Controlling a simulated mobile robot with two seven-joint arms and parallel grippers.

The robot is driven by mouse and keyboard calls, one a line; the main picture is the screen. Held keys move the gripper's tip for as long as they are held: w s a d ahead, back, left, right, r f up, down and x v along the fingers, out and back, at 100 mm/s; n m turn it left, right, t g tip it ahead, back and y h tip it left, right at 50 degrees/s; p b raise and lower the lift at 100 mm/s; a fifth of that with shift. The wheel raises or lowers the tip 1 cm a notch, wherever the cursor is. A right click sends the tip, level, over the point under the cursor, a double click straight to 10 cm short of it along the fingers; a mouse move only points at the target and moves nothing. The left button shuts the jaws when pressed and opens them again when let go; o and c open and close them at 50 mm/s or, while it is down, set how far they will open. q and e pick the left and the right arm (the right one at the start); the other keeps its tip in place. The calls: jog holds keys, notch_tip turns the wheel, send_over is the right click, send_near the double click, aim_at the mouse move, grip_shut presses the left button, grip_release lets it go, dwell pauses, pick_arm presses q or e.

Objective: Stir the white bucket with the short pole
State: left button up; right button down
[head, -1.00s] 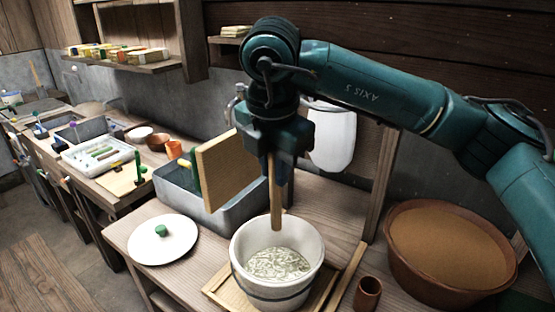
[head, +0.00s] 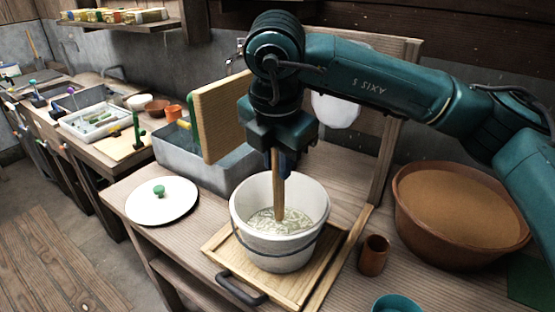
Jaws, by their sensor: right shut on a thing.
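The white bucket (head: 275,256) stands upright on a wooden tray, with a pale, lumpy mix (head: 290,221) in it. My right gripper (head: 280,150) is above the bucket, pointing down. It is shut on the short pole (head: 279,190), a plain wooden stick that hangs nearly upright. The pole's lower end is inside the bucket and meets the pale mix; how deep it reaches is hidden. My left gripper does not show.
A wooden tray (head: 229,253) with a black handle lies under the bucket. A white lid (head: 180,208) with a green knob is at left, a grey basin (head: 183,148) behind. A brown tub (head: 408,228) and small brown cup (head: 373,257) are at right.

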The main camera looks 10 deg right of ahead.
jog(key=b, duration=0.6)
send_over(279, 207)
jog(key=f, duration=0.7)
jog(key=shift+s+a, duration=0.15)
jog(key=shift+s, duration=0.05)
jog(key=shift+b+x, duration=0.55)
jog(key=shift+x, duration=0.2)
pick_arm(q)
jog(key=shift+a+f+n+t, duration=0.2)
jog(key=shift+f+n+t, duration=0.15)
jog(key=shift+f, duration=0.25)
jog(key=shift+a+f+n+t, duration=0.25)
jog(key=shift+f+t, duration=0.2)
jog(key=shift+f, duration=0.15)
pick_arm(e)
jog(key=shift+w+f, duration=0.1)
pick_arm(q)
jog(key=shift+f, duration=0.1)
